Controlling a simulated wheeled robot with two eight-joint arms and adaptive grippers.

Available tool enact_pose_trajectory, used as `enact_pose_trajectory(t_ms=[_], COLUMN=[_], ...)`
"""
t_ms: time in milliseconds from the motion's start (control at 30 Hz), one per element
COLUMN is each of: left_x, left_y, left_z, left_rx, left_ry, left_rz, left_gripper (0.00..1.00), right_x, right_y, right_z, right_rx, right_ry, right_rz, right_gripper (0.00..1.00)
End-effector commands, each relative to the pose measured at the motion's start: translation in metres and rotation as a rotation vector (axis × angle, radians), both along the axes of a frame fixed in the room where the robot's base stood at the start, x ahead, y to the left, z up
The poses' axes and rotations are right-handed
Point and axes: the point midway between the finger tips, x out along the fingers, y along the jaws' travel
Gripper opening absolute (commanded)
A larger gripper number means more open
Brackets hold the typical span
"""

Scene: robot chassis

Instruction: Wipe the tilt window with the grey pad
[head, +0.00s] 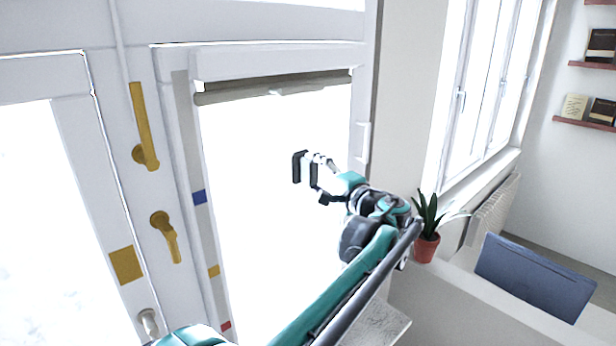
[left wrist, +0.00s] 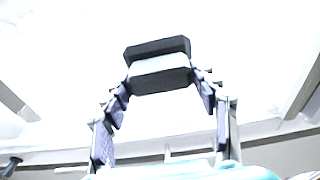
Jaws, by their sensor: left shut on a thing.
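The tilt window is a bright, washed-out pane (head: 255,150) in a white frame in the middle of the head view. My left gripper (head: 311,172) reaches in front of the pane's right half and is shut on the grey pad. In the left wrist view the pad (left wrist: 160,80) is a dark block with a pale middle band, held between the two finger tips. Glare behind it hides whether the pad touches the glass. My right gripper is not in view.
A white door with brass handles (head: 145,125) stands at the left. A potted plant (head: 426,240) is right of my left arm, with a blue panel (head: 535,276) beyond. Shelves (head: 590,65) hang on the far right wall.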

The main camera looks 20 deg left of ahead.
Motion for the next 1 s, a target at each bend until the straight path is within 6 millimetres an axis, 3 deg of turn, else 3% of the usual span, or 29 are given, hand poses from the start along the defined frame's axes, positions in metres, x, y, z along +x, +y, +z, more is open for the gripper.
enact_pose_trajectory(t_ms=[433, 1000], left_x=[0.003, -0.017], left_y=[-0.003, -0.053], left_z=[0.000, 0.000], left_rx=[0.000, 0.000], left_ry=[0.000, 0.000], left_rz=[0.001, 0.000], left_gripper=[0.37, 0.37], right_x=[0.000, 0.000], right_y=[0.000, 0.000], right_z=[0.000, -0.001], right_rx=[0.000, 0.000], right_ry=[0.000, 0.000], right_rz=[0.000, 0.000], right_gripper=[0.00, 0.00])
